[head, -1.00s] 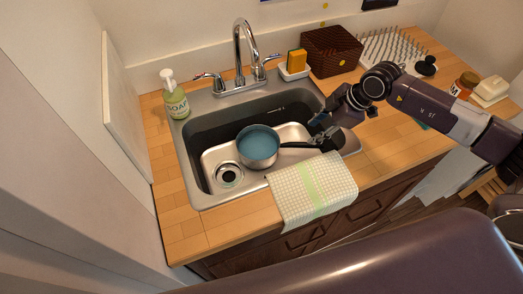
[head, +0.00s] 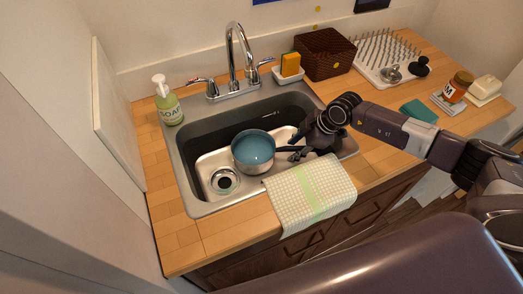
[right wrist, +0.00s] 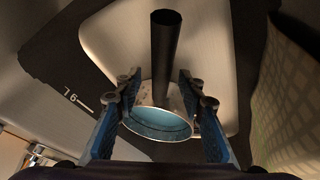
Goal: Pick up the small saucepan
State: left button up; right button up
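The small saucepan (head: 253,151) stands in the sink, blue inside with a metal outer wall. Its dark handle points right toward my right gripper (head: 296,146), which partly hides it. In the right wrist view, the saucepan (right wrist: 161,122) and its black handle (right wrist: 165,45) lie between the two blue fingers of my right gripper (right wrist: 158,82). The fingers are apart, with visible gaps on both sides of the handle. My left gripper is not in view.
The sink (head: 185,165) has a faucet (head: 234,60) behind it and a checked towel (head: 310,195) over its front edge. A soap bottle (head: 168,105), sponge (head: 290,65), woven basket (head: 325,55) and dish rack (head: 371,75) stand around it.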

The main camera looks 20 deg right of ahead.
jog(key=shift+f, duration=0.2)
grip_shut()
dwell(0.3)
jog(key=shift+w+r, duration=0.2)
